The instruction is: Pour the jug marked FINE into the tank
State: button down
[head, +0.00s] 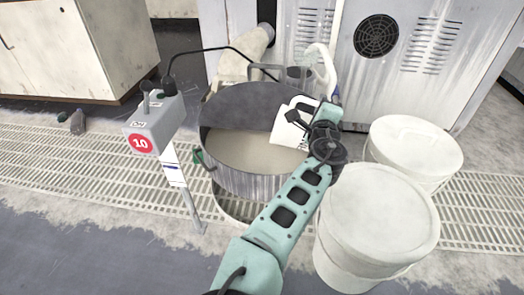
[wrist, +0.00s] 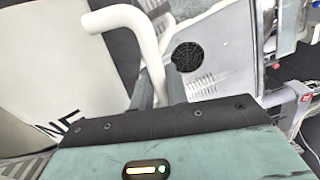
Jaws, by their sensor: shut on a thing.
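The white jug (head: 286,132) is over the right side of the tank opening in the head view, its body tilted. In the wrist view the jug (wrist: 50,70) fills the left side; the dark letters "NE" show, the rest of its marking is cut off. My gripper (wrist: 160,88) is shut on the jug's white tubular handle (wrist: 150,45). The tank (head: 255,180) is a round ribbed metal vessel with pale beige contents and a dark half lid (head: 250,105) over its far side. My wrist hides part of the jug. I see no stream of liquid.
A grey box marked 10 (head: 155,125) stands on a post left of the tank. Two white lidded buckets (head: 378,215) (head: 415,145) stand close at right. A pale machine cabinet (head: 400,80) is behind. Grating (head: 80,165) and floor at left are mostly clear.

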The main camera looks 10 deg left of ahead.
jog(key=d+m, duration=0.2)
jog(key=d, duration=0.1)
jog(key=shift+f+b, duration=0.2)
jog(key=shift+b, duration=0.2)
jog(key=shift+d+r+m, duration=0.3)
jog(key=shift+d+m, duration=0.5)
jog(key=shift+m, duration=0.3)
jog(key=d+f+m+b, duration=0.1)
jog(key=d+f+m, duration=0.5)
jog(key=m, duration=0.5)
jog(key=shift+d+f+b, duration=0.4)
jog(key=shift+f, duration=0.9)
jog(key=shift+s, duration=0.1)
